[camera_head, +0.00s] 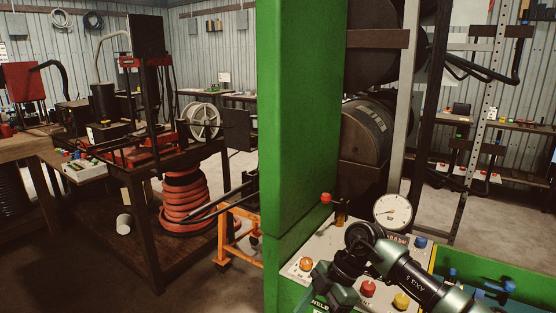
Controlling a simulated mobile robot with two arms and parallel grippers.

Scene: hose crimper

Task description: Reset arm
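One of my arms, which I take as my right since it comes in from the lower right, reaches over the control panel (293,268) of a green machine (303,120). Its dark end, with what looks like the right gripper (338,284), is low over the panel. The fingertips cannot be made out, so I cannot tell whether it is open, shut or touching a button. My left gripper is not in view.
The panel bears a round gauge (393,212), an orange button (306,264), a red button (368,288), a yellow button (401,300) and a blue button (420,242). A dark workbench (150,215) with coiled red hose (186,203) stands left.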

